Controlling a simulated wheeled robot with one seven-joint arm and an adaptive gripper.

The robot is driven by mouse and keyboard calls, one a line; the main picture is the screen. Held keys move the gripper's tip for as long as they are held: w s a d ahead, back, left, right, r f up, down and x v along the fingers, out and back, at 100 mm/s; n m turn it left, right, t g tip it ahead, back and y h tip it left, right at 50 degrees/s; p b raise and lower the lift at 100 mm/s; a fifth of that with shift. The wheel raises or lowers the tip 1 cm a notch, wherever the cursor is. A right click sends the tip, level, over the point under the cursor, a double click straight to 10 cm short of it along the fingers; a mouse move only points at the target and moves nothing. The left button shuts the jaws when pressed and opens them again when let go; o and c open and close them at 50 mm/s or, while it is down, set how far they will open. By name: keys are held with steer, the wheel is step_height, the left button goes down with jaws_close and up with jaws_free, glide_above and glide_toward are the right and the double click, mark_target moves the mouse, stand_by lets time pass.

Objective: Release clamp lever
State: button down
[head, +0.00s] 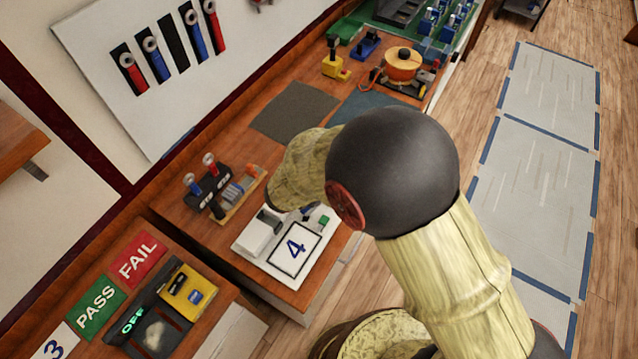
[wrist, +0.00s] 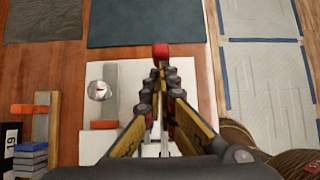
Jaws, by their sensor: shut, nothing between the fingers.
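A white fixture plate marked 4 (head: 270,258) lies at the bench's front edge in the head view, and its white surface also shows in the wrist view (wrist: 126,75). A pale block and small green and dark parts sit on it. In the wrist view my gripper (wrist: 164,70) is over the plate, its fingers shut and empty. A red knob (wrist: 161,50), perhaps the clamp lever's end, shows just beyond the fingertips; I cannot tell whether they touch. A round silver part (wrist: 99,90) stands left of the fingers. My arm hides much of the gripper in the head view.
A rack with red and blue-white handles (head: 208,185) stands left of the plate. A dark grey mat (head: 293,110) and a blue mat (head: 375,108) lie behind it. PASS (head: 95,308) and FAIL (head: 138,258) signs are at front left. Floor lies open at right.

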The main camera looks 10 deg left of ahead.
steer(key=p, duration=0.2)
steer(key=w+r+g+p, duration=0.1)
steer(key=p, duration=0.2)
steer(key=shift+w+d+r, duration=0.1)
steer(key=shift+w+d, duration=0.2)
steer(key=shift+d, duration=0.1)
steer(key=g+p, duration=0.1)
steer(key=p, duration=0.1)
steer(key=w+g+y+p, duration=0.1)
steer(key=p, duration=0.1)
steer(key=shift+w+d, duration=0.15)
steer(key=shift+d, duration=0.15)
steer(key=shift+w+p, duration=0.3)
steer(key=shift+p, duration=0.4)
steer(key=shift+w+d+f+p, duration=0.25)
steer(key=shift+w+p, duration=0.1)
steer(key=shift+p, duration=0.3)
steer(key=shift+w+f, duration=0.15)
steer(key=shift+w, duration=0.05)
